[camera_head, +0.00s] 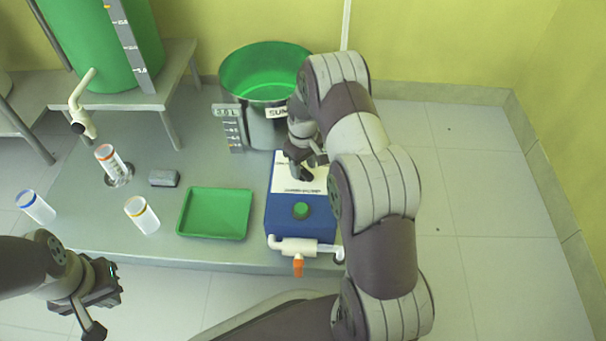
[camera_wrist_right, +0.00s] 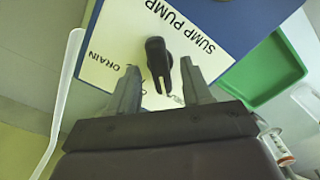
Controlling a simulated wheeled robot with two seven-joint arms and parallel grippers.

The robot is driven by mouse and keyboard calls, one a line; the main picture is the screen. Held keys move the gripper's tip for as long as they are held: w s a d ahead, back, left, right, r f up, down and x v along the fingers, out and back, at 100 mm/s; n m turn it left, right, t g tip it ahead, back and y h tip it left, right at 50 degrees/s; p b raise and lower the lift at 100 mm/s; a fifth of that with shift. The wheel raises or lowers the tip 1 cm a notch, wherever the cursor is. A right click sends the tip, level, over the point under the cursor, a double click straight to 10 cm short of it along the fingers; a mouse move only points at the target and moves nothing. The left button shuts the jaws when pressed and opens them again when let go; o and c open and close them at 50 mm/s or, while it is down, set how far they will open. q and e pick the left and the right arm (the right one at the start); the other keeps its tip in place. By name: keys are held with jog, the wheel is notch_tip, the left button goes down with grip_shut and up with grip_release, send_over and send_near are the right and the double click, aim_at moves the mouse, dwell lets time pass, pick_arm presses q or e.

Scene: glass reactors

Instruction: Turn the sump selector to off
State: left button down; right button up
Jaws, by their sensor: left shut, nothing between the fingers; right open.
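The sump selector is a black knob (camera_wrist_right: 157,62) on a white label panel (camera_wrist_right: 116,52) printed "SUMP PUMP" and "DRAIN", seen upside down in the right wrist view. Its narrow end, with a pale line, points toward my gripper. My right gripper (camera_wrist_right: 160,88) is open, its fingers on either side of the knob's narrow end; I cannot tell whether they touch it. In the head view my right gripper (camera_head: 303,168) is over the white panel (camera_head: 287,182) of the blue pump box (camera_head: 283,212) and hides the knob. My left gripper (camera_head: 107,284) is shut and empty, at lower left.
A green-lined metal sump vessel (camera_head: 250,85) stands behind the box. A green tray (camera_head: 215,213) lies left of it, with a grey block (camera_head: 164,178) and several capped tubes further left. A white pipe with an orange valve handle (camera_head: 298,265) is at the box's front.

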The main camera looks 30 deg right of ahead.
jog(key=shift+f, duration=0.2)
grip_shut()
jog(key=shift+r+m+p, duration=0.25)
jog(key=shift+m+p, duration=0.05)
jog(key=shift+p, duration=0.65)
jog(key=m+p, duration=0.3)
jog(key=p, duration=0.2)
jog(key=shift+m, duration=0.4)
jog(key=shift+m+p, duration=0.95)
jog(key=shift+m, duration=0.15)
jog(key=shift+f+m+p, duration=0.2)
jog(key=shift+m+p, duration=0.45)
jog(key=shift+m, duration=0.35)
